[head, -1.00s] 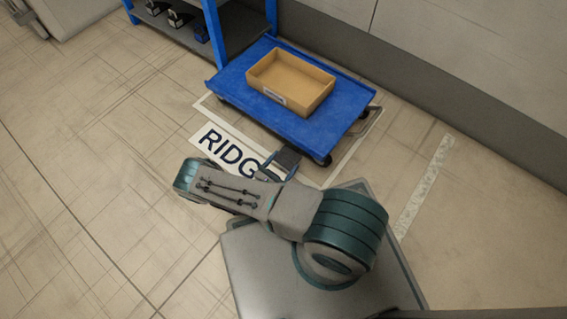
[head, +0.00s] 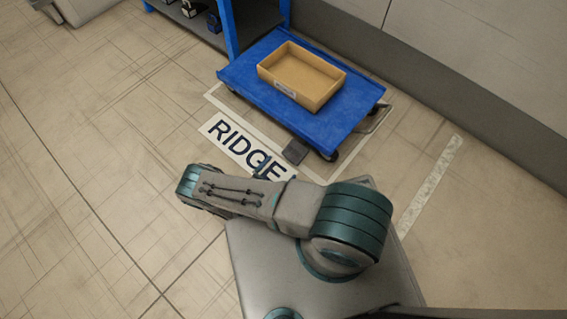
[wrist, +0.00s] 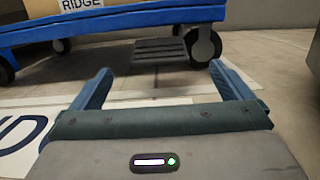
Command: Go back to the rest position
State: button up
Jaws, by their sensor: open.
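My gripper (wrist: 160,88) shows in the wrist view with its two blue fingers apart and nothing between them. It points toward the blue cart, low in front of it and clear of it. In the head view my arm is folded over my base and hides most of the gripper; only a small blue part shows beside the floor sign.
A blue cart (head: 238,82) carries an open tan crate (head: 338,84) with a label. A floor sign reading "RIDGE" (head: 226,134) lies before it. A blue shelf post (head: 230,28) stands behind left, a grey wall (head: 440,75) behind right. Floor at left is clear.

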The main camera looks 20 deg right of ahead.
jog(key=shift+s+a, duration=0.1)
jog(key=shift+a, duration=0.05)
dwell(0.4)
jog(key=w+r+m+g+y+p, duration=0.3)
jog(key=r+m+g+p, duration=0.6)
jog(key=r, duration=1.6)
jog(key=w+r+m+g+y+p, duration=0.2)
jog(key=r+m+g+p, duration=0.6)
jog(key=r, duration=1.7)
jog(key=s+d+r+m+t+y+p, duration=0.1)
jog(key=s+r+p, duration=0.4)
jog(key=r, duration=1)
jog(key=s+d+r+m+t+y+p, duration=0.1)
jog(key=s+r+m+t+y+p, duration=0.3)
jog(key=r+p, duration=0.7)
jog(key=s+d+r+m+t+y+p, duration=0.2)
jog(key=s+r+y+p, duration=0.4)
jog(key=r, duration=1.3)
jog(key=shift+s+r+m+t+p, duration=0.15)
jog(key=shift+s+m+t+p, duration=0.3)
jog(key=shift+t+p, duration=0.5)
jog(key=shift+w, duration=0.1)
